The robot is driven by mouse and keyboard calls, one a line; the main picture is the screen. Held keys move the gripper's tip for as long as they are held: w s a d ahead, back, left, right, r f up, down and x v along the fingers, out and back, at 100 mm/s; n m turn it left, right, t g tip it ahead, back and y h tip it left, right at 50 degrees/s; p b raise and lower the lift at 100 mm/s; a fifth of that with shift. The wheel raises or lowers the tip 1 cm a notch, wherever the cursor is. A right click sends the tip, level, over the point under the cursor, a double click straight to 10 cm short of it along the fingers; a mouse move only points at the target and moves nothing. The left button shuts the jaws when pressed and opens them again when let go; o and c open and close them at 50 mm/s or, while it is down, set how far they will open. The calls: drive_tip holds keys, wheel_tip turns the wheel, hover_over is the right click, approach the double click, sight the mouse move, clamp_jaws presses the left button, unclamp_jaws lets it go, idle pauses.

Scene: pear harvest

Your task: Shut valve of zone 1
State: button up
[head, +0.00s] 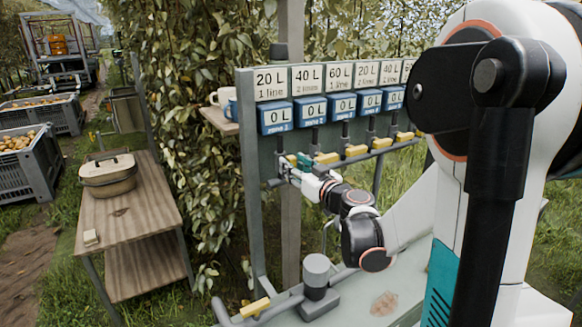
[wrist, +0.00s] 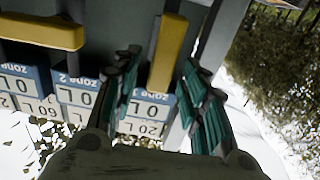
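The zone 1 valve has a yellow handle (wrist: 167,52), and it hangs under the leftmost meter, the zone 1 display (head: 275,118) reading 0 L. In the wrist view the handle runs up and down the picture, roughly crosswise to the neighbouring yellow handle (wrist: 40,32). My gripper (wrist: 160,65) is open, with its green-padded fingers on either side of the zone 1 handle and visible gaps beside it. In the head view my gripper (head: 296,168) is at the left end of the pipe and partly hides this valve.
Several other yellow handles, such as the zone 2 handle (head: 327,158), line the pipe to the right. A grey cylinder (head: 317,272) stands on the lower ledge. A wooden table (head: 125,215) with a basket (head: 108,175) is at left, and crates of fruit (head: 27,165) lie beyond.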

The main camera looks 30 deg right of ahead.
drive_tip(key=shift+w, duration=1.2)
clamp_jaws()
